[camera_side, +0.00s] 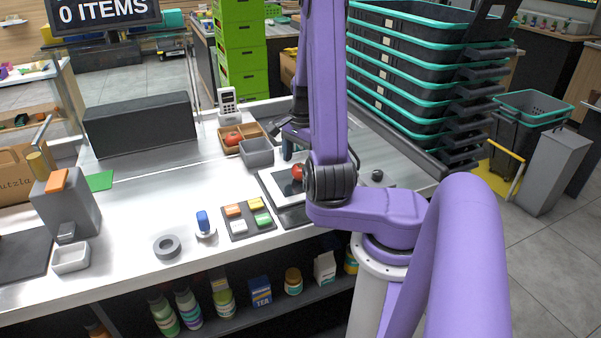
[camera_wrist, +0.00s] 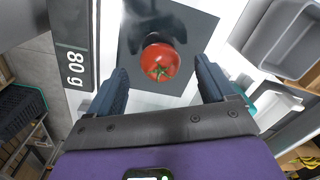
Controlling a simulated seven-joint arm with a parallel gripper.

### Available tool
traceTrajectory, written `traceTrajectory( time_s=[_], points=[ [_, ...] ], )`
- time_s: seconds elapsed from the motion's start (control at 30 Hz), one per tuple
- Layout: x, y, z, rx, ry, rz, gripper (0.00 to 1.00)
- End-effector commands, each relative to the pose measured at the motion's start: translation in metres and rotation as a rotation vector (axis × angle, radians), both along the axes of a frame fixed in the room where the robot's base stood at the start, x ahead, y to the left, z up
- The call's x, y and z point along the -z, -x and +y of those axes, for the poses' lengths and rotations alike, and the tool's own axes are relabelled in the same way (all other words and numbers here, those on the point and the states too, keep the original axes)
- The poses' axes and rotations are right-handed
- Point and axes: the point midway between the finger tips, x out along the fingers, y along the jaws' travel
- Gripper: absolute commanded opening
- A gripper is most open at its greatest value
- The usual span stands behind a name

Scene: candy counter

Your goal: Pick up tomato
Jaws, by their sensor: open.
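A red tomato (camera_wrist: 160,62) with a green stem lies on the dark square plate (camera_wrist: 190,25) of a scale whose display (camera_wrist: 70,40) reads 80 g. In the side view, this tomato (camera_side: 297,172) is partly hidden behind my arm. My gripper (camera_wrist: 161,72) is open, with its two blue fingers apart on either side of the tomato in the wrist view. Nothing is between them in their grip. In the side view my gripper (camera_side: 289,148) is mostly hidden by my arm. A second red object, seemingly a tomato (camera_side: 233,138), lies in a wooden tray (camera_side: 243,128).
A grey bin (camera_side: 257,153) stands left of the scale, also seen in the wrist view (camera_wrist: 285,40). A dark tray of coloured blocks (camera_side: 248,219), a blue-topped stamp (camera_side: 204,224) and a tape roll (camera_side: 167,246) lie on the counter. Stacked baskets (camera_side: 420,75) stand behind on the right.

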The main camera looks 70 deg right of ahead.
Motion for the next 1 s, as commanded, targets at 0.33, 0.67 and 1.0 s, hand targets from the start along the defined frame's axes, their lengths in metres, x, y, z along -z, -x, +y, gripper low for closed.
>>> traceTrajectory(
  time_s=[0.33, 0.67, 1.0],
  points=[
    [0.027, 0.0, -0.001, 0.0, 0.0, 0.0, 0.83],
    [0.027, 0.0, -0.001, -0.001, 0.0, 0.0, 0.44],
    [0.026, 0.0, -0.001, -0.001, 0.0, 0.0, 0.16]
  ],
)
